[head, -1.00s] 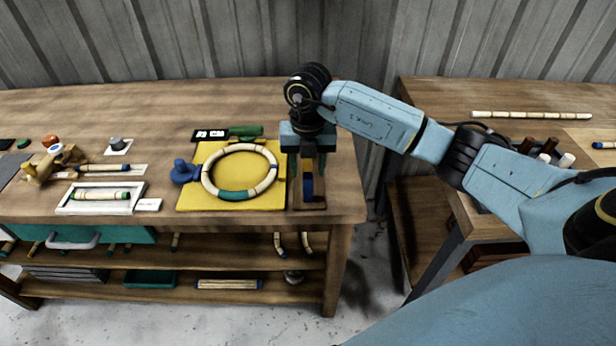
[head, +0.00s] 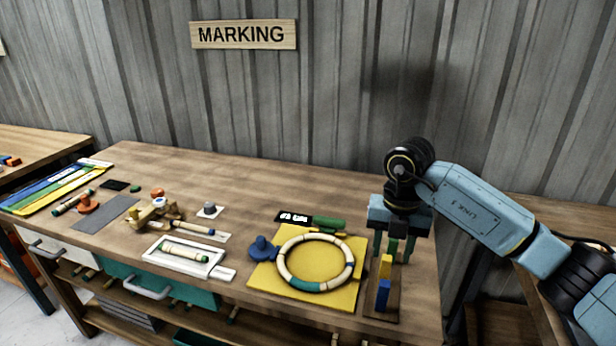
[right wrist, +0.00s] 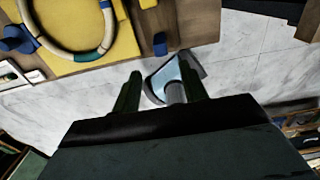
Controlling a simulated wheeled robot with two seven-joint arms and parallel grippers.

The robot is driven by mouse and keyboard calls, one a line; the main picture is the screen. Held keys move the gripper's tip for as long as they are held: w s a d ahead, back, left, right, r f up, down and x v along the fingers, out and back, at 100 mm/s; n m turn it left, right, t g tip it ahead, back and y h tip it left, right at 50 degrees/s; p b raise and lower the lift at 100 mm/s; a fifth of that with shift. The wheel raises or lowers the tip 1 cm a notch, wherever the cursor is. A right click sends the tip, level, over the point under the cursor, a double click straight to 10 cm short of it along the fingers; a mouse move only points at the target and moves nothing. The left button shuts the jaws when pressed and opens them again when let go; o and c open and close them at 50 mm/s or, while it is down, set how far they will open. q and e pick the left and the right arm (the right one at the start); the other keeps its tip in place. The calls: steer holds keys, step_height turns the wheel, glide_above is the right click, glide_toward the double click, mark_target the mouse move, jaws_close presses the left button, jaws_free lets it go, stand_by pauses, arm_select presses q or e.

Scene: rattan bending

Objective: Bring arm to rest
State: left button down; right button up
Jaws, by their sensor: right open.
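My right gripper (head: 393,246) is open and points down over the right end of the workbench (head: 160,165). Its two green fingers also show in the right wrist view (right wrist: 160,82), with nothing between them. Just below and in front of it in the head view stand a yellow block (head: 386,266) and a blue block (head: 383,294) on a small dark wooden base. My right arm reaches in from the right. My left gripper is not in view.
A rattan ring (head: 288,272) with a green section lies on a yellow board (head: 318,262), next to a blue knobbed piece (head: 262,248). A white tray (head: 150,256) holds a rattan piece. A MARKING sign (head: 243,34) hangs on the wall. A gap separates this bench from the right one.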

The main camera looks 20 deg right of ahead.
steer(key=s+a+f+n+t+y, duration=0.1)
steer(key=s+a+n+y, duration=0.2)
steer(key=a+y, duration=1.05)
steer(key=s+a+r+m+t+y, duration=0.1)
steer(key=a+r+m+t+y, duration=0.5)
steer(key=a+r+t, duration=0.45)
steer(key=w+d+f+m+t+h, duration=0.1)
steer(key=w+d+m+t+h, duration=0.1)
steer(key=d+m+t+h, duration=1.1)
steer(key=s+d+f+m+g+h, duration=0.2)
steer(key=f+m+g+h, duration=0.2)
steer(key=f+m+g, duration=0.15)
steer(key=s+d+f+m+g+h, duration=0.25)
steer(key=f+m+g+h, duration=0.2)
steer(key=f, duration=0.25)
steer(key=s+f+m+g+y, duration=0.1)
steer(key=s+f+g, duration=0.55)
steer(key=s, duration=0.35)
steer(key=s+f+m+g+y, duration=0.1)
steer(key=s+f+g, duration=0.5)
steer(key=s, duration=0.4)
step_height(320, 180, down, 24)
steer(key=s, duration=0.2)
steer(key=s+d+f+g, duration=0.1)
steer(key=s+d+f, duration=0.1)
steer(key=s+f, duration=1.3)
steer(key=shift+s+f+n, duration=0.2)
steer(key=shift+s+n, duration=0.2)
steer(key=shift+s, duration=0.1)
